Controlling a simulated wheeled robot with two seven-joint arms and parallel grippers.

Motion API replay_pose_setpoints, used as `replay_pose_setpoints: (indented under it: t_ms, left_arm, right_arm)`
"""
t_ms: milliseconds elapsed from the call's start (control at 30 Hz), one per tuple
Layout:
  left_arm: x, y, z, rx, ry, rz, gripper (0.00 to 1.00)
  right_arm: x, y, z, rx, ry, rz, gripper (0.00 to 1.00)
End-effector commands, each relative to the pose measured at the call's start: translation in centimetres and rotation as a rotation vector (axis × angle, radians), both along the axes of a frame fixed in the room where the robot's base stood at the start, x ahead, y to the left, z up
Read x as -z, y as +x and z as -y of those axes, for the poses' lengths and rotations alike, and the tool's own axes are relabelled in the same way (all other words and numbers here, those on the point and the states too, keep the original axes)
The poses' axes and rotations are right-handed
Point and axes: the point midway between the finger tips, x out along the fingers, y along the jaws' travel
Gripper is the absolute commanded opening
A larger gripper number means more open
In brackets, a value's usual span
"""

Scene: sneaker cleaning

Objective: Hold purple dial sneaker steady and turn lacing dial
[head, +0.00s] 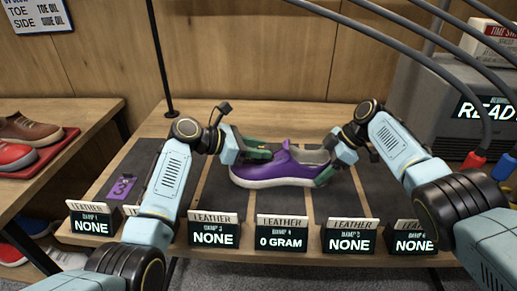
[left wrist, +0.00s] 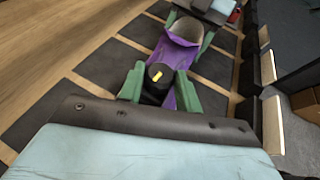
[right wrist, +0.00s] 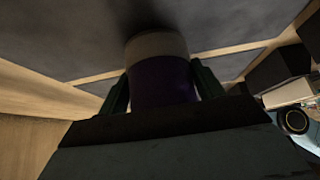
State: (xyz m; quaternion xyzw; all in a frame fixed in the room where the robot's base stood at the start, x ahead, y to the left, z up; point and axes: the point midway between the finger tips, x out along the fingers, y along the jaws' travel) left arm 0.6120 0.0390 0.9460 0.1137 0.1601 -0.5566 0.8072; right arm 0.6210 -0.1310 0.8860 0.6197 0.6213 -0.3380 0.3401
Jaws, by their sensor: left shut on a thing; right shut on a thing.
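The purple sneaker (head: 272,174) with a white sole sits upright on a dark mat, toe to the left. In the left wrist view the sneaker (left wrist: 174,50) carries a black lacing dial (left wrist: 154,90) with a yellow mark. My left gripper (head: 256,150) is over the front of the shoe, its green fingers shut on the dial from both sides. My right gripper (head: 325,172) is shut on the heel end. In the right wrist view the purple heel (right wrist: 160,84) lies between its fingers. The dial is hidden in the head view.
Several signs stand along the table's front edge, including one reading "0 GRAM" (head: 282,238). A purple tag (head: 122,187) lies at the left. A grey machine reading "READY" (head: 440,100) stands at the right. A side table (head: 85,112) with other shoes is at the left.

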Motion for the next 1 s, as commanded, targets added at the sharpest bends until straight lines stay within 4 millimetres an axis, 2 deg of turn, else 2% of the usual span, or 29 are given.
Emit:
replay_pose_setpoints:
  t_ms: [33, 500, 1000]
  left_arm:
    - [0.18, 0.1, -0.06, 0.03, 0.003, -0.005, 0.11]
    - [0.27, 0.63, -0.2, 0.241, 0.007, -0.004, 0.11]
    - [0.34, 0.61, -0.28, 0.343, 0.006, -0.003, 0.11]
  right_arm:
    - [0.58, -0.28, 0.03, -0.005, -0.005, -0.009, 0.36]
    - [0.57, -0.31, -0.01, -0.007, -0.005, -0.009, 0.36]
    - [0.53, -0.35, -0.05, -0.012, -0.005, -0.009, 0.36]
